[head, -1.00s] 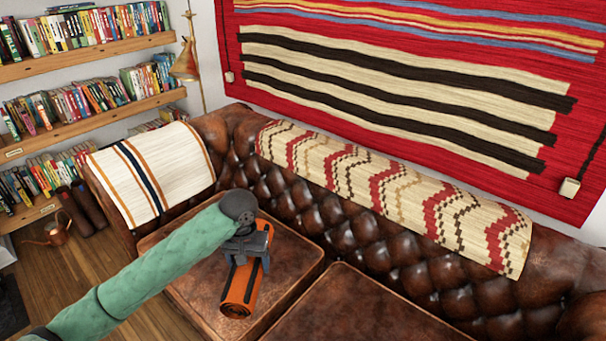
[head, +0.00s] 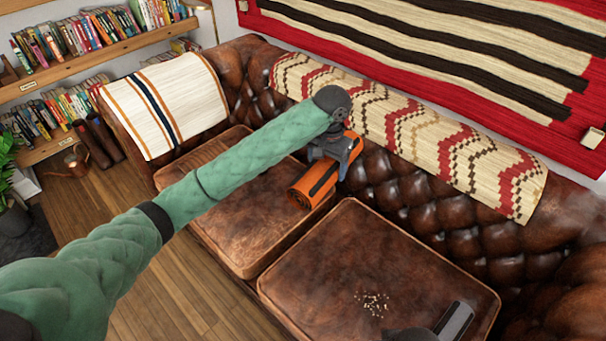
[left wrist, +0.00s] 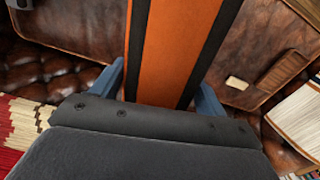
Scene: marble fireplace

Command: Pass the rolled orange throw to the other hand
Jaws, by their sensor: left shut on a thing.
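The rolled orange throw (head: 311,190) has dark bands along it. It is in my left gripper (head: 331,160), above the sofa near the gap between the two seat cushions. The left gripper is shut on the roll, with a finger on each side. In the left wrist view the throw (left wrist: 178,45) runs up between the two blue-grey fingers, its near end hidden by the gripper body.
The brown leather sofa has a left cushion (head: 225,228) and a right cushion (head: 345,255). Crumbs (head: 372,303) lie on the right one, near a cut-off dark and grey object (head: 456,320). A patterned blanket (head: 420,140) covers the backrest; a striped one (head: 165,100) covers the left arm.

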